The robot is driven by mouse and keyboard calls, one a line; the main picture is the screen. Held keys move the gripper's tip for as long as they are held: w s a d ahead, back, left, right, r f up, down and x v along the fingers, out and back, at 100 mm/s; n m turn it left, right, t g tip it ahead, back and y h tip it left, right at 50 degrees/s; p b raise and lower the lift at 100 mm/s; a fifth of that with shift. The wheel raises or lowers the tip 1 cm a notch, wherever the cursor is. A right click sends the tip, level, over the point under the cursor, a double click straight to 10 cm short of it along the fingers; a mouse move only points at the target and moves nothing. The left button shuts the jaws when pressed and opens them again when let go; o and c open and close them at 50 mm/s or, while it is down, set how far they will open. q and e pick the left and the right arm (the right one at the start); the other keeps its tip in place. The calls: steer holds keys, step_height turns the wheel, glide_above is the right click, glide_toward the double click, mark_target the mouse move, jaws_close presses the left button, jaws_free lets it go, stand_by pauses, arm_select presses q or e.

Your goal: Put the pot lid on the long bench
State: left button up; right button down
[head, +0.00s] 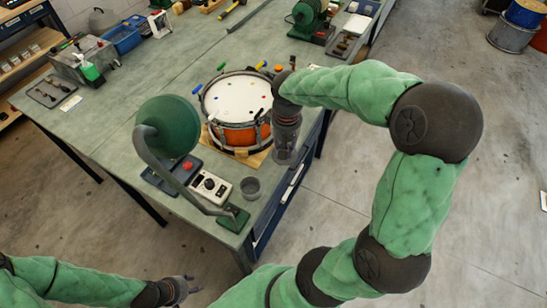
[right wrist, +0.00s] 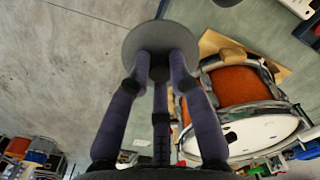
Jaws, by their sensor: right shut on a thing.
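The long bench (head: 100,135) has a green-grey top and runs from the front corner to the back in the head view. My right gripper (head: 285,143) is beside the drum at the bench's right edge. In the right wrist view its fingers (right wrist: 160,70) are shut on a round, dark grey disc, which looks like the pot lid (right wrist: 143,40). In the head view the lid (head: 283,157) is small and partly hidden by the gripper. My left gripper (head: 187,286) is low in front of the bench, empty, its fingers apart.
An orange drum (head: 238,100) stands on a wooden base close to my right gripper. A green lamp (head: 166,127), a control box (head: 210,186) and a small grey cup (head: 250,187) occupy the front corner. The bench's left middle is clear.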

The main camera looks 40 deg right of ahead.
steer(key=s+a+f+p, duration=0.2)
steer(key=s+a, duration=0.2)
steer(key=a, duration=0.5)
steer(key=w+d+f+b, duration=0.1)
steer(key=w+d+f, duration=0.1)
steer(key=w+f, duration=0.1)
steer(key=w+d+f, duration=0.3)
steer(key=w+d+f+b, duration=0.1)
steer(key=w+d+f, duration=0.1)
steer(key=w+f, duration=0.1)
steer(key=shift+w+d+f+b, duration=0.15)
steer(key=shift+w+f+b, duration=0.2)
steer(key=shift+w, duration=0.15)
steer(key=shift+w+d+f, duration=0.1)
steer(key=shift+w+f, duration=0.05)
steer(key=shift+f, duration=0.05)
steer(key=shift+w+d+f+b, duration=0.15)
steer(key=shift+f+b, duration=0.1)
steer(key=shift+f, duration=0.65)
steer(key=shift+w+d+f+b, duration=0.1)
steer(key=shift+f+b, duration=0.1)
steer(key=shift+f, duration=0.7)
steer(key=shift+f+b, duration=0.35)
steer(key=shift+f, duration=0.05)
steer(key=shift+f, duration=0.1)
